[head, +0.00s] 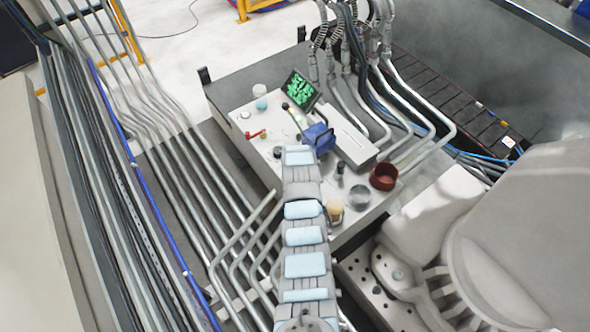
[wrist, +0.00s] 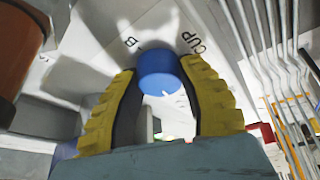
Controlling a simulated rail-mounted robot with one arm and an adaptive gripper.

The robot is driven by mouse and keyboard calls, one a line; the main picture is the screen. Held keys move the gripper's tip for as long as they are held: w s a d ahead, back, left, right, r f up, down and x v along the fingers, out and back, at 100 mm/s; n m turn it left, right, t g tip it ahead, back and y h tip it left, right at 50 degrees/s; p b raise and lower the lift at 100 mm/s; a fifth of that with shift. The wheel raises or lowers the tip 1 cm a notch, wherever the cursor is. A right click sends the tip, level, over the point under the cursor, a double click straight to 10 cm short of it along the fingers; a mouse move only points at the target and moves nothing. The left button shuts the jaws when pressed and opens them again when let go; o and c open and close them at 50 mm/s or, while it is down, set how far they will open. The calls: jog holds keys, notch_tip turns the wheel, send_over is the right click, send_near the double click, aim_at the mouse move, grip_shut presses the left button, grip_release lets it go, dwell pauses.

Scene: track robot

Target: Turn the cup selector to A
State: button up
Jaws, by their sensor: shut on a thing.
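The cup selector is a blue round knob (wrist: 160,72) on a pale panel (wrist: 95,45) in the wrist view. The printed word CUP and a letter that looks like B stand beside it. A small white mark shows at the knob's near edge. I cannot read an A, and the knob's exact setting is unclear. My gripper (wrist: 158,80) has its yellow ridged fingers on either side of the knob and is shut on it. In the head view my arm reaches over the work table (head: 235,92); I cannot make out the knob there.
In the wrist view a brown cylinder (wrist: 18,55) stands close at the left. In the head view a screen with green marks (head: 300,91), a dark red bowl (head: 384,177) and a grey cup (head: 359,196) stand on the table. Pipes (head: 180,170) run along the left.

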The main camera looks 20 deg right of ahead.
jog(key=shift+f+n+y+b, duration=0.15)
jog(key=shift+n+y+b, duration=0.35)
jog(key=shift+n, duration=0.7)
jog(key=o, duration=1.2)
jog(key=shift+r, duration=0.2)
jog(key=shift+v, duration=5.95)
